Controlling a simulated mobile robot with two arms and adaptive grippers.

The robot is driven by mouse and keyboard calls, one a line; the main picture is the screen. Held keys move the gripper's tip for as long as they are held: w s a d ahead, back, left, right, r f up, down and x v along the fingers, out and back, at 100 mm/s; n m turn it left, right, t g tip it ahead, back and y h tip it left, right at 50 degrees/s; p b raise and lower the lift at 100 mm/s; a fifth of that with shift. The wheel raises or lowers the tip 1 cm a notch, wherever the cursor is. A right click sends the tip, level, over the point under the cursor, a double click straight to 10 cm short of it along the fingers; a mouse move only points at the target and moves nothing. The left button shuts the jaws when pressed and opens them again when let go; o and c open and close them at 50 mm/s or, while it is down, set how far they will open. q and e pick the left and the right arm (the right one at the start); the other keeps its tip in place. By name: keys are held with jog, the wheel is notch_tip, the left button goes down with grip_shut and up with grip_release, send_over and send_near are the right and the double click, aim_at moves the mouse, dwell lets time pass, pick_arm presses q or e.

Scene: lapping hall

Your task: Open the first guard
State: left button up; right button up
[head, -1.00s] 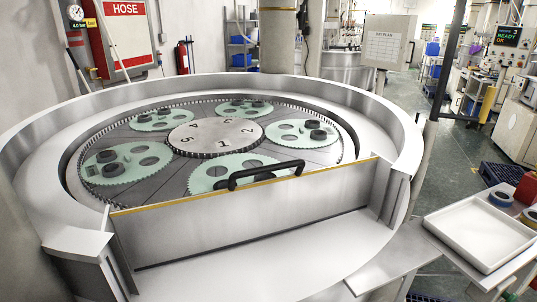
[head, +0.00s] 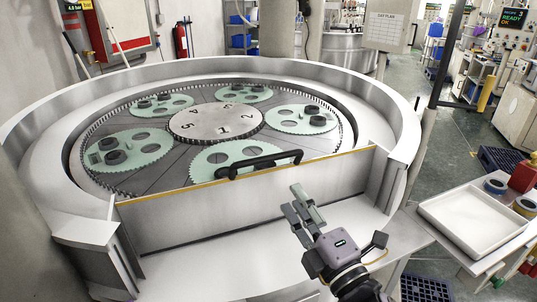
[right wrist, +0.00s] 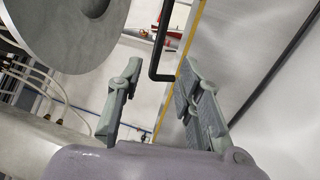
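The guard (head: 240,205) is an upright metal panel with a yellow top edge, closing the front gap in the round machine's rim. Its black bar handle (head: 259,163) is at the top edge. My right gripper (head: 299,200) is in front of the panel, below and right of the handle in the head view. In the right wrist view, the gripper (right wrist: 158,75) is open and its fingers are apart. The black handle (right wrist: 160,45) shows beyond the gap between the fingertips, and nothing is gripped. My left gripper is not in view.
The machine's table (head: 170,146) bears several green toothed discs and a numbered centre plate (head: 216,121). A side table with a white tray (head: 472,222), tape rolls (head: 495,186) and a red container (head: 524,172) stands at right.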

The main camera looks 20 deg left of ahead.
aim_at(270, 161)
jog(key=p+x, duration=0.3)
jog(key=x, duration=1)
jog(key=shift+w+a+p, duration=0.15)
jog(key=shift+w+p, duration=0.1)
jog(key=shift+p, duration=0.1)
grip_shut()
